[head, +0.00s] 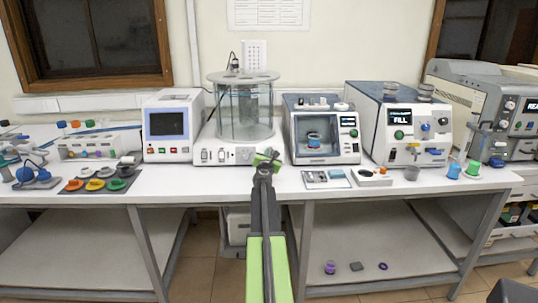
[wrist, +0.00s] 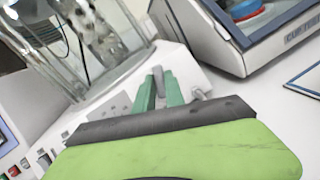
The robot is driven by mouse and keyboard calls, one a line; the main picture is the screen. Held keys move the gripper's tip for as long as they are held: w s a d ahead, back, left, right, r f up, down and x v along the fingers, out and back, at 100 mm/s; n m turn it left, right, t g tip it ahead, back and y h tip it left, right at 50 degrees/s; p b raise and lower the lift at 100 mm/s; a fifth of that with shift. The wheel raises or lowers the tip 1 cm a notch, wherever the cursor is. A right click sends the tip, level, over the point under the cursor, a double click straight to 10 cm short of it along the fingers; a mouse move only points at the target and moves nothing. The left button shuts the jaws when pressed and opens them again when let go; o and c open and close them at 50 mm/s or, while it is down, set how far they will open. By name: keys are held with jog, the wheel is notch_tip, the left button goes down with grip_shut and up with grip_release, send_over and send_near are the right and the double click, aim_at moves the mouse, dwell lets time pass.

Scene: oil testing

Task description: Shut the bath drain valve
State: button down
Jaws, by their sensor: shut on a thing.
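The bath is a clear glass cylinder (head: 236,112) on a white base (head: 212,143), at the middle of the bench in the head view. My gripper (head: 266,161) reaches the right front of this base. In the wrist view my gripper's green fingers (wrist: 160,92) are shut on a small grey lever, the drain valve (wrist: 157,76), at the base's front face. The fingers and arm hide most of the valve, and its exact angle is hard to tell. The bath's glass wall (wrist: 100,40) rises behind it.
A blue-grey tester (head: 322,128) stands close to the right of the bath. A white unit with a screen (head: 168,126) stands to the left. A small tray (head: 326,179) lies on the bench front, right of my gripper. The floor before the bench is partly visible.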

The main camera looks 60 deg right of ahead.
jog(key=m+g+p, duration=0.1)
jog(key=m, duration=0.1)
jog(key=m+g, duration=0.1)
jog(key=m, duration=0.1)
jog(key=shift+w+r+m+g+p, duration=0.1)
jog(key=shift+r+m+g+p, duration=0.1)
jog(key=shift+m+g+p, duration=0.15)
jog(key=m+g+p, duration=0.2)
jog(key=m, duration=0.2)
jog(key=shift+r+p, duration=0.15)
jog(key=shift+p, duration=0.2)
jog(key=m+p, duration=0.1)
jog(key=m, duration=0.1)
jog(key=m+g+y+p, duration=0.1)
jog(key=m+p, duration=0.1)
jog(key=shift+w+y, duration=0.15)
jog(key=shift+y, duration=0.15)
jog(key=shift+m+g+y+p, duration=0.5)
jog(key=shift+m+p, duration=0.45)
jog(key=shift+m, duration=0.4)
jog(key=c, duration=1.4)
grip_release()
jog(key=shift+d, duration=0.1)
